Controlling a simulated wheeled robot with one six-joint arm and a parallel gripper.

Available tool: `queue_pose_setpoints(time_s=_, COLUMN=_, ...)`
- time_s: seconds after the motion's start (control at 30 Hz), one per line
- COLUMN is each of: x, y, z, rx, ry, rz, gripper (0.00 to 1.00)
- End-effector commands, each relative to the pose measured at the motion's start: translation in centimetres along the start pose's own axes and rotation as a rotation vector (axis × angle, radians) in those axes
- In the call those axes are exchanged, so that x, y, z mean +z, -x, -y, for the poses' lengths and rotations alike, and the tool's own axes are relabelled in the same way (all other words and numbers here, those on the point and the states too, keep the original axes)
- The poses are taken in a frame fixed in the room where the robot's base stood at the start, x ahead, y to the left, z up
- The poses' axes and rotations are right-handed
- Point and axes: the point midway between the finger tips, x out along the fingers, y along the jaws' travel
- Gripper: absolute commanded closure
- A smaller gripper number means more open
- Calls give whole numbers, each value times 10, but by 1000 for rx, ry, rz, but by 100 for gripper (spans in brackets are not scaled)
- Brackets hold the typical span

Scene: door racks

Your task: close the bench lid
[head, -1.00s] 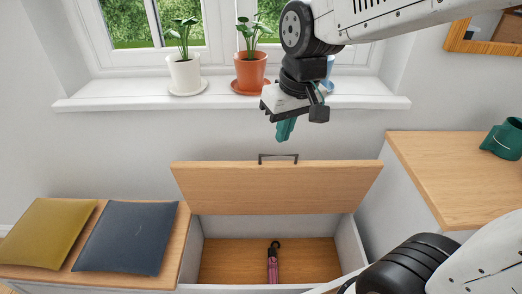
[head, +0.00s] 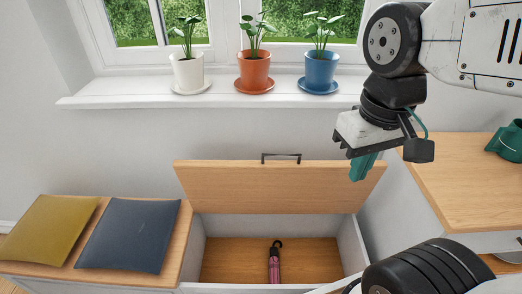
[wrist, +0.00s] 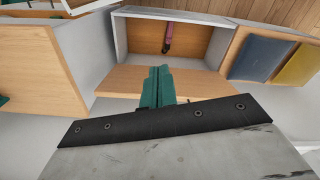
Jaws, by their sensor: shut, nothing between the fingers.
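The bench lid (head: 270,186) is a light wood panel, raised and tilted at the back of the open bench compartment. A dark handle (head: 281,157) sits on its top edge. My gripper (head: 361,168) has green fingers, pressed together and empty. In the head view it appears at the lid's upper right corner; I cannot tell whether it touches. In the wrist view the fingers (wrist: 156,88) overlap the lid (wrist: 205,84), and the handle is mostly hidden. Inside the open compartment (head: 225,262) lies a folded dark pink umbrella (head: 274,264).
A mustard cushion (head: 45,232) and a blue-grey cushion (head: 128,235) lie on the bench to the left. White, orange and blue pots (head: 321,70) stand on the windowsill. A wooden-topped cabinet (head: 450,190) with a green mug (head: 507,143) is at the right.

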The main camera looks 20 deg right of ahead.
Motion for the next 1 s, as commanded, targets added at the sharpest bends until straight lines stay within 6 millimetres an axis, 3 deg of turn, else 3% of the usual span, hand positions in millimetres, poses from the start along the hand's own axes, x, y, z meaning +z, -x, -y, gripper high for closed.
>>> queue_pose_setpoints(time_s=0.27, x=-25, y=-9, z=3, rx=0, ry=14, rz=87, gripper=100)
queue_pose_setpoints(time_s=0.47, x=-62, y=-18, z=8, rx=1, ry=23, rz=154, gripper=100)
queue_pose_setpoints(time_s=0.77, x=-166, y=-61, z=24, rx=12, ry=15, rz=251, gripper=100)
queue_pose_setpoints(time_s=1.0, x=-257, y=-123, z=42, rx=25, ry=-17, rz=279, gripper=100)
